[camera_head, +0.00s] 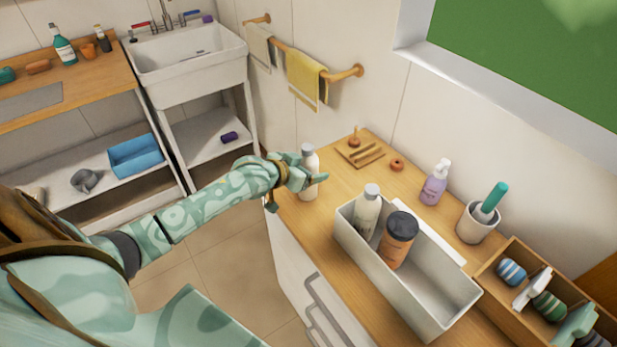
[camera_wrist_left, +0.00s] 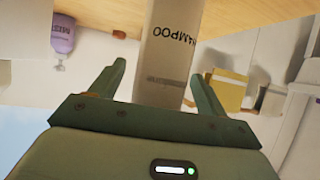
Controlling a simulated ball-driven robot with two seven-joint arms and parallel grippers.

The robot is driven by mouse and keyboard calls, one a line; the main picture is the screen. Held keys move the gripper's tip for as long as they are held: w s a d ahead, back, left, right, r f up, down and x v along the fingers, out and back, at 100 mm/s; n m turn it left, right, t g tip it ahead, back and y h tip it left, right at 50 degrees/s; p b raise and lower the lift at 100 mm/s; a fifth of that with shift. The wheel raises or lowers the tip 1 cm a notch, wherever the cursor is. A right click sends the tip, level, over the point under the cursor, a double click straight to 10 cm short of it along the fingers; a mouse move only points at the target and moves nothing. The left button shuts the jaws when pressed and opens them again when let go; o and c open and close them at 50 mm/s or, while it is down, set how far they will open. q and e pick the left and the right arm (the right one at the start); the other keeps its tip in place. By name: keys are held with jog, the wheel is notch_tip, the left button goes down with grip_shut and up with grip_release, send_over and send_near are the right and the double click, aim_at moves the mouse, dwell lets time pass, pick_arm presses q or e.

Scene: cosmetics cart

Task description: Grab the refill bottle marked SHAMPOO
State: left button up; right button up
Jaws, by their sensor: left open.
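The SHAMPOO refill bottle is white with a grey cap and stands upright near the left end of the wooden counter in the head view (camera_head: 309,160). In the left wrist view the bottle (camera_wrist_left: 172,45) shows upside down, its black lettering partly readable as "AMPOO". My left gripper (camera_head: 312,181) is open at the bottle. In the left wrist view its two fingers (camera_wrist_left: 160,85) are apart, with the bottle between or just beyond them; I cannot tell whether they touch it. My right gripper is not in view.
Behind are a wooden soap dish (camera_head: 362,154), a lilac pump bottle (camera_head: 435,184) and a cup with a brush (camera_head: 477,224). A wooden tray (camera_head: 497,285) is at right.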

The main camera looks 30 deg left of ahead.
pick_arm(q)
jog(key=shift+w+f, duration=0.1)
jog(key=shift+w, duration=0.05)
jog(key=shift+c, duration=0.4)
jog(key=c, duration=1)
jog(key=shift+c, duration=1)
jog(key=shift+r, duration=0.2)
